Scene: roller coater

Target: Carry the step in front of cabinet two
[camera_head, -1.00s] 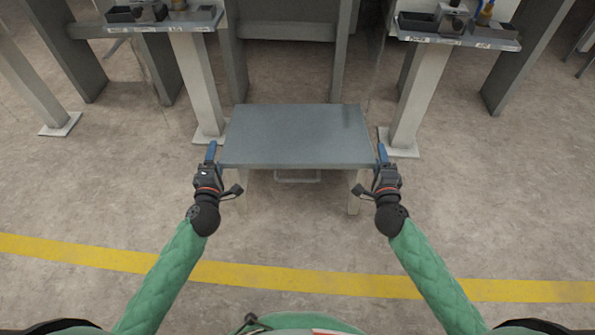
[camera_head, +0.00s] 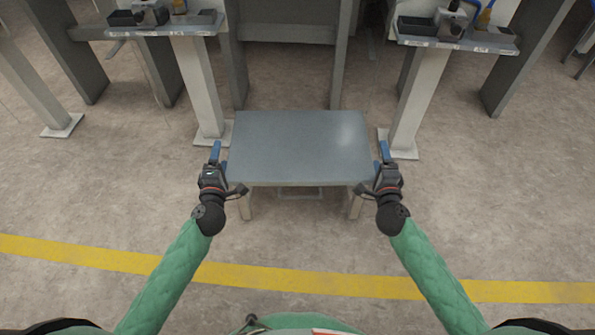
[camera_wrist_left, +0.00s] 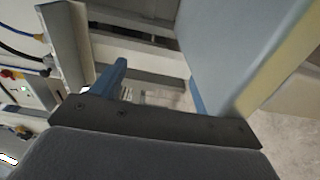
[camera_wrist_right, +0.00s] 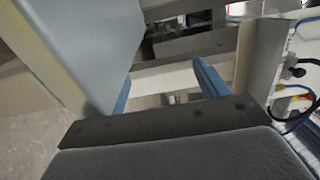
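The step (camera_head: 298,148) is a low grey-topped bench with pale legs, centred ahead of me in the head view. My left gripper (camera_head: 218,160) is at its left side and my right gripper (camera_head: 381,160) at its right side. In the left wrist view, the blue fingers (camera_wrist_left: 150,88) are apart with nothing between them, and the inner one lies against the step's panel (camera_wrist_left: 225,45). The right wrist view is alike, with spread fingers (camera_wrist_right: 162,88) and the inner one by the step's panel (camera_wrist_right: 85,45). Whether the legs touch the floor is unclear.
Pale posts stand just behind the step at left (camera_head: 198,90) and right (camera_head: 416,95), carrying shelves with small equipment. Grey cabinet frames (camera_head: 287,18) are behind. A yellow floor line (camera_head: 290,280) crosses nearer to me. The floor between is clear.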

